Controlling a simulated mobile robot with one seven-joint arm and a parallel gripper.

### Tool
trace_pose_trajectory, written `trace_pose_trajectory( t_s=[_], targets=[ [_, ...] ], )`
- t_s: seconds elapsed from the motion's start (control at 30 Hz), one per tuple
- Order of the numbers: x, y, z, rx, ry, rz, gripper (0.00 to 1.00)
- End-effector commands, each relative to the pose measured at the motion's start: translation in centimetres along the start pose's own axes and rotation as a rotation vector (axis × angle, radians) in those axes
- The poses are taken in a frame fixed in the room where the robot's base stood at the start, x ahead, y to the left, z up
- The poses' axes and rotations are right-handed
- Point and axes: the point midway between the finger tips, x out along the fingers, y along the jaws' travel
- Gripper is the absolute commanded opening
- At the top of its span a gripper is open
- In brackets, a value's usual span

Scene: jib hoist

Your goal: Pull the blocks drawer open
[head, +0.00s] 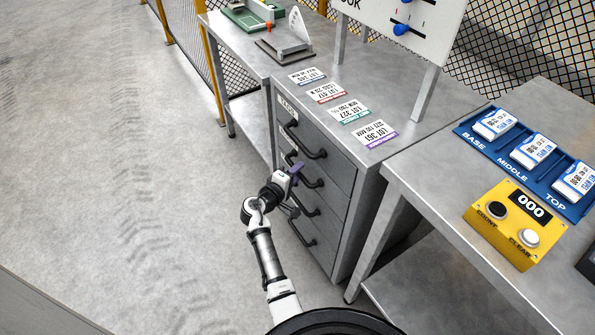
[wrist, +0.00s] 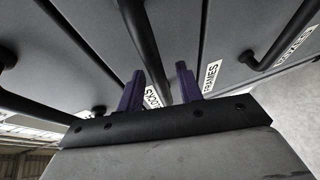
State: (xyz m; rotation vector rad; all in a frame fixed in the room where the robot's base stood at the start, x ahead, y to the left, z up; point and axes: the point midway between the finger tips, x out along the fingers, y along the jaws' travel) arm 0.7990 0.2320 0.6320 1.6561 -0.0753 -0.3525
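A grey steel cabinet with a stack of drawers (head: 330,215) stands at the middle of the head view, each drawer with a black bar handle. All its drawers look shut. My gripper (head: 296,172) is at the second handle from the top, partly covering it. In the wrist view, my purple fingers (wrist: 160,88) are apart, with a black handle (wrist: 146,45) running between them; gaps show on both sides. A white label (wrist: 152,97), partly hidden by the fingers, may read BLOCKS. The neighbouring label reads FRAMES (wrist: 211,75).
The top handle (head: 305,140) is just above my gripper and lower handles (head: 302,232) are below. Lot cards (head: 348,110) lie on the cabinet top. A bench with a yellow counter box (head: 503,225) stands at right. The floor at left (head: 110,150) is clear.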

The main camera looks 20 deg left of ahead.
Motion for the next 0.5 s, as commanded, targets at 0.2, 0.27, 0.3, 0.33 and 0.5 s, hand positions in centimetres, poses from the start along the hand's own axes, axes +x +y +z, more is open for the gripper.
trace_pose_trajectory(
  t_s=[0.2, 0.27, 0.3, 0.33, 0.5],
  targets=[
    [0.66, -0.04, 0.02, 0.000, 0.000, -0.001, 0.36],
    [0.66, -0.04, 0.02, 0.000, 0.000, -0.001, 0.36],
    [0.65, -0.04, 0.02, 0.000, 0.000, -0.001, 0.36],
    [0.65, -0.03, 0.02, 0.000, 0.000, -0.001, 0.36],
    [0.63, -0.02, 0.02, 0.000, 0.000, 0.000, 0.19]
  ],
)
